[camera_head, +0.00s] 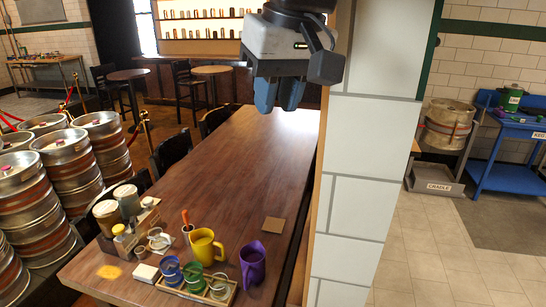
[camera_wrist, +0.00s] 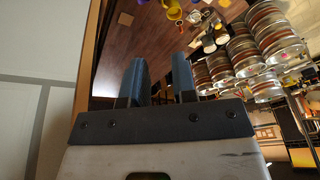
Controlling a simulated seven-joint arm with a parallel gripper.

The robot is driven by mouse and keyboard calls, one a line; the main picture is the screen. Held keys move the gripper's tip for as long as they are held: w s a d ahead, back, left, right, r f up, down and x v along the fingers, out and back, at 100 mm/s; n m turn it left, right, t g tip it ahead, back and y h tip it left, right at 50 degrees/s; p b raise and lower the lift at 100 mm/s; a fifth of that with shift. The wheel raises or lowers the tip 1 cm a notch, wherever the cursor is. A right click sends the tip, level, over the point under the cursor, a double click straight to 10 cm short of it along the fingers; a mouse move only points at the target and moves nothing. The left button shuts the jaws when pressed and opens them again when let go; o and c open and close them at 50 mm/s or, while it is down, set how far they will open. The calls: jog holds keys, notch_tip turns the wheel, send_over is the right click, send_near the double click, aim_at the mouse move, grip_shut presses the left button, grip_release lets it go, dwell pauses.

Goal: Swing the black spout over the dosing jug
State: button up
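My gripper (camera_head: 279,97) hangs high at the top centre of the head view, in front of the far end of the long wooden table (camera_head: 225,165) and close to the white tiled pillar. In the wrist view, its two blue fingers (camera_wrist: 157,82) stand apart with nothing between them. I cannot make out a black spout in either view. A yellow jug (camera_head: 203,246) and a purple jug (camera_head: 253,264) stand upright at the near end of the table, far from my gripper. I cannot tell whether either is the dosing jug.
A flat brown square (camera_head: 273,225) lies nearby. The tiled pillar (camera_head: 365,130) borders the right. Kegs (camera_head: 70,165) stand left. The table's middle is clear.

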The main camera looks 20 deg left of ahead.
jog(key=w+a+f+h, duration=0.2)
jog(key=w+a+f, duration=0.95)
jog(key=w, duration=0.35)
jog(key=m+g, duration=0.1)
jog(key=g, duration=0.1)
send_over(131, 221)
jog(key=shift+h, duration=0.3)
notch_tip(131, 221, down, 35)
jog(key=shift+d+r, duration=0.15)
jog(key=shift+r, duration=0.05)
jog(key=shift+s+f, duration=0.1)
jog(key=shift+f, duration=0.05)
jog(key=shift+f, duration=0.1)
jog(key=shift+f, duration=3.8)
